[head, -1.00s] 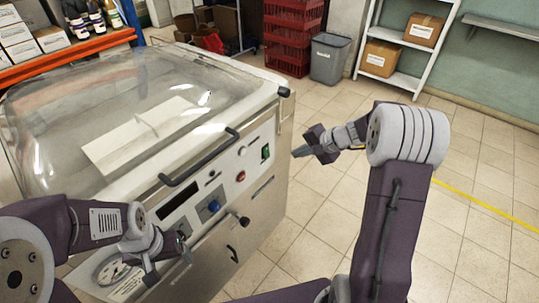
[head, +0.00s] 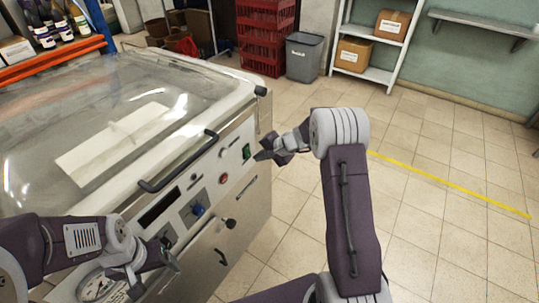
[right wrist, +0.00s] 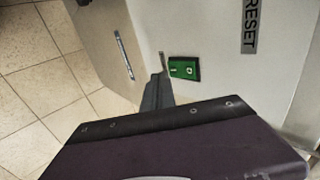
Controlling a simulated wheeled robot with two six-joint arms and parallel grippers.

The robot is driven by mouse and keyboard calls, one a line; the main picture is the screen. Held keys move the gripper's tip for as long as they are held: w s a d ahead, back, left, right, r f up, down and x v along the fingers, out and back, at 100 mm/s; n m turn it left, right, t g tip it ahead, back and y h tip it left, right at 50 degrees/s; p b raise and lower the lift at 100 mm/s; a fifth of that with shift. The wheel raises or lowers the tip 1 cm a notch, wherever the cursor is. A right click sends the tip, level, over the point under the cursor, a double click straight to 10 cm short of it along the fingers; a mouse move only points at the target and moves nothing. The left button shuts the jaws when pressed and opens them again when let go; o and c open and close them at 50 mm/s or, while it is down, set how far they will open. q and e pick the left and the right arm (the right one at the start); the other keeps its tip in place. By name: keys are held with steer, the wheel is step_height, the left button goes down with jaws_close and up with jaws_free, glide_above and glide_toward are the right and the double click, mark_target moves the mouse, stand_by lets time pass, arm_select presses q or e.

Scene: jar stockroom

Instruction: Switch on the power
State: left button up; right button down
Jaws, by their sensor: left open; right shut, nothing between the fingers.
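The machine (head: 262,130) has a clear domed lid and a pale front panel. A green rocker switch (head: 246,152) sits near the panel's right end. It also shows in the right wrist view (right wrist: 184,69), with white markings on its face. My right gripper (head: 261,156) is shut and empty, its tip just right of the switch in the head view. In the right wrist view the fingers (right wrist: 158,82) end just left of the switch; I cannot tell whether they touch the panel. My left gripper (head: 155,273) is open and empty before the panel's lower left, near a round gauge (head: 97,286).
The panel also carries a red button (head: 223,179), a blue knob (head: 198,210), a black knob (head: 231,223) and a dark display (head: 160,206). A dark handle bar (head: 180,165) sticks out from the lid's front. The tiled floor (head: 440,160) at right is clear.

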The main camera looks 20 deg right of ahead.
mark_target(247, 152)
steer(key=shift+w+a+f, duration=0.1)
steer(key=shift+w+a, duration=0.65)
steer(key=shift+w, duration=0.1)
steer(key=f+b, duration=0.1)
steer(key=b, duration=0.2)
steer(key=shift+w+f, duration=0.15)
steer(key=shift+r+p, duration=0.35)
steer(key=shift+r, duration=0.35)
